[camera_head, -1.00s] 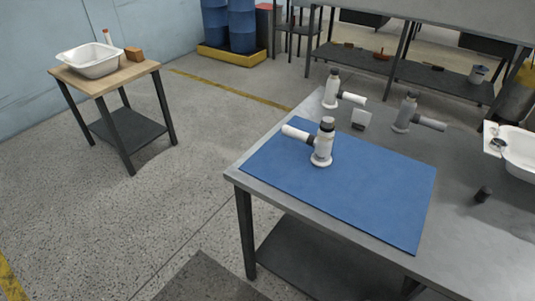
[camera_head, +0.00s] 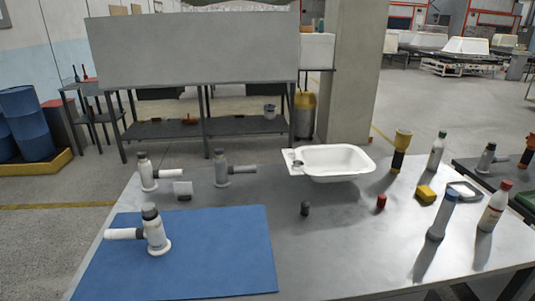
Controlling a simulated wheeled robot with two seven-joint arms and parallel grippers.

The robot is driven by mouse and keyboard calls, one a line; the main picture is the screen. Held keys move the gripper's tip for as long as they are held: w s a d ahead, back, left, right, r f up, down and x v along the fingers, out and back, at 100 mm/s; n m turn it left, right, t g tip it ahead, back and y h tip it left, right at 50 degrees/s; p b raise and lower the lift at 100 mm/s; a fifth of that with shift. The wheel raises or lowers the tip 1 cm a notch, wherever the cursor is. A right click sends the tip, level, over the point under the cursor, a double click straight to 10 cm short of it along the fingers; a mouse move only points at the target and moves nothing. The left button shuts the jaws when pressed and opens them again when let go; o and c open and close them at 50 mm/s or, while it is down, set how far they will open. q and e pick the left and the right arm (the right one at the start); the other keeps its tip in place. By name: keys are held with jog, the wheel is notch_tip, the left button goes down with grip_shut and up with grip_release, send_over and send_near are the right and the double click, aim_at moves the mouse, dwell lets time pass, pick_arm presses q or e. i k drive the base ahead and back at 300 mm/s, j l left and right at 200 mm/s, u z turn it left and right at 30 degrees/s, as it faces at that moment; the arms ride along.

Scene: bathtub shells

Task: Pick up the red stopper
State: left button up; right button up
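A small red stopper (camera_head: 381,202) stands upright on the grey metal table (camera_head: 330,262), right of the middle of the head view. A similar dark stopper (camera_head: 305,208) stands to its left, in front of the white basin. Neither of my grippers shows in the head view, so I cannot see whether they are open or shut.
A white basin (camera_head: 335,162) sits behind the stoppers. A yellow block (camera_head: 426,194), a yellow-black tool (camera_head: 400,150) and several bottles stand to the right. A blue mat (camera_head: 200,262) with a white pipe fitting (camera_head: 155,230) lies left. The table in front of the red stopper is clear.

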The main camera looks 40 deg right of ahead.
aim_at(382, 199)
jog(key=j+z, duration=0.1)
jog(key=z, duration=2.05)
jog(key=k+l, duration=0.05)
